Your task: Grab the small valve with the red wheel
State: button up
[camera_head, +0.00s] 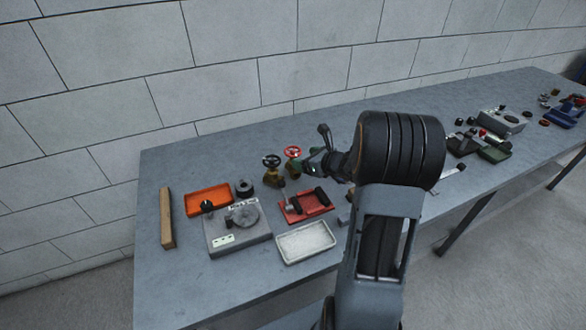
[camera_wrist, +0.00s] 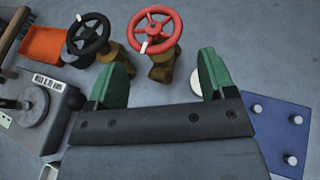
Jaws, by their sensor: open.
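The small valve with the red wheel (camera_head: 292,153) stands on the grey table, with a brass-coloured body. In the wrist view its red wheel (camera_wrist: 155,30) is at the upper middle, ahead of and between my fingertips. A similar valve with a black wheel (camera_head: 271,162) stands just left of it; it also shows in the wrist view (camera_wrist: 89,34). My gripper (camera_wrist: 162,78) has green fingers spread apart with nothing between them. The fingers stop short of the red-wheel valve. In the head view my gripper (camera_head: 312,165) is just right of this valve, partly hidden by my arm.
A blue plate with bolts (camera_wrist: 272,125) lies right of my gripper. The table behind the valves is clear.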

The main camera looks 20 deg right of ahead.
aim_at(294, 155)
jog(key=shift+x, duration=2.8)
jog(key=shift+a+r, duration=0.1)
jog(key=shift+a, duration=0.05)
jog(key=c, duration=1.3)
jog(key=shift+c, duration=0.3)
jog(key=shift+r, duration=0.15)
